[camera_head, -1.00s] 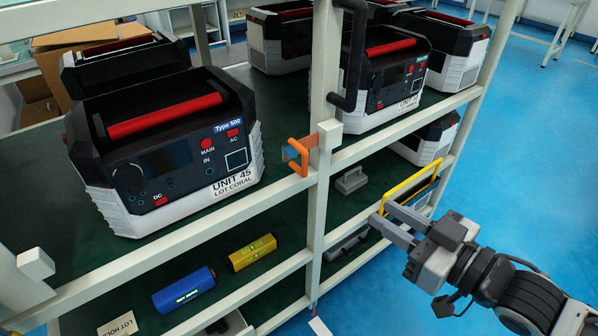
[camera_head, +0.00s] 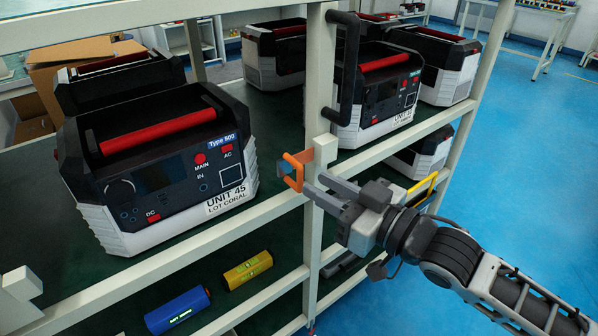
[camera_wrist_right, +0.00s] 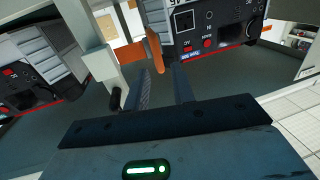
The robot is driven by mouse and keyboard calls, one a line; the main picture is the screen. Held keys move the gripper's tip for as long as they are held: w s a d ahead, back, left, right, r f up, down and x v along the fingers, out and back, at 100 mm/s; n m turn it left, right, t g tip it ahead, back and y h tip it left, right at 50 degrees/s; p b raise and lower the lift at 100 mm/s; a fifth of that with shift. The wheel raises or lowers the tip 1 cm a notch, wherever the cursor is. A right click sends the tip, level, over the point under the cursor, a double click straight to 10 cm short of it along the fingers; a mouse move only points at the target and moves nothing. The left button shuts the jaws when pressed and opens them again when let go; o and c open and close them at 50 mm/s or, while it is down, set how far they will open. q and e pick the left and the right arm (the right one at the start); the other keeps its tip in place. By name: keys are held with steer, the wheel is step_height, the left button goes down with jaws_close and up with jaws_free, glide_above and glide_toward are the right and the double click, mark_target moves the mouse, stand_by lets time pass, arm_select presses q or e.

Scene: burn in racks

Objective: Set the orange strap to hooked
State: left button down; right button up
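The orange strap (camera_head: 295,168) hangs at the rack's middle post, level with the upper shelf's front rail, as a bent loop with a small grey-blue piece in it. It also shows in the right wrist view (camera_wrist_right: 154,50), just past the fingers. My right gripper (camera_head: 318,188) reaches in from the right, its two fingers apart and pointing at the strap, with nothing seen between them. In the right wrist view the fingers (camera_wrist_right: 163,88) stand apart below the strap; whether one touches it I cannot tell. My left gripper is not in view.
The rack post (camera_head: 321,100) carries a black handle (camera_head: 348,75) above the strap. The Type 500 unit (camera_head: 165,165) stands left on the shelf. A yellow frame (camera_head: 424,188) is behind my right arm. Blue and yellow cases (camera_head: 178,310) lie below. Open floor lies right.

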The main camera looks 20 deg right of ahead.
mark_target(301, 176)
steer(key=x, duration=0.5)
steer(key=shift+w+a, duration=0.2)
steer(key=shift+w, duration=0.1)
steer(key=shift+c, duration=0.4)
jaws_close()
